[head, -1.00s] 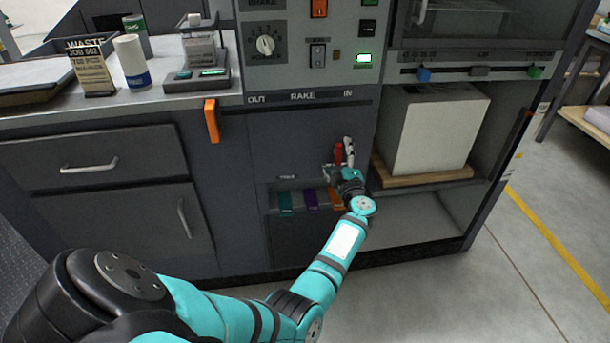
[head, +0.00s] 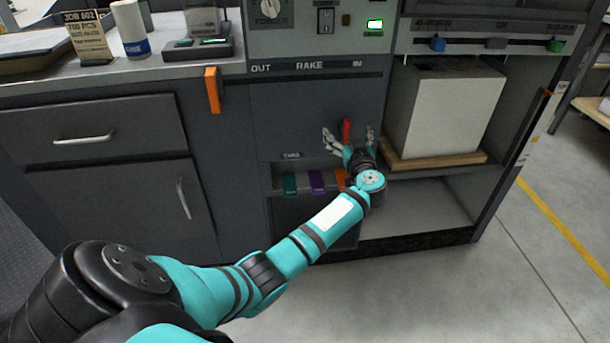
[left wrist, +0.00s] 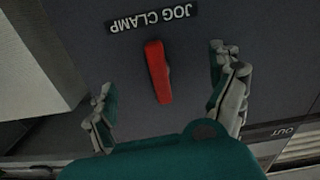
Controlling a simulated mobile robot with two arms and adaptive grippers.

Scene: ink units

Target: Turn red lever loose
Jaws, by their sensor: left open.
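The red lever (head: 347,131) sticks out from the dark front panel under the RAKE label. In the left wrist view the red lever (left wrist: 158,72) lies below the words JOG CLAMP, slightly tilted. My left gripper (head: 348,136) is open in front of the panel, with one finger to each side of the lever. In the left wrist view the fingers of my left gripper (left wrist: 168,105) are wide apart and I see no contact with the lever. The lever's lower end is near my gripper's palm in that view. My right gripper is not in view.
Teal, purple (head: 316,181) and orange tabs sit in a slot just below the gripper. A white block (head: 447,112) on a wooden board stands in the open bay at right. An orange handle (head: 213,90) sticks out at left.

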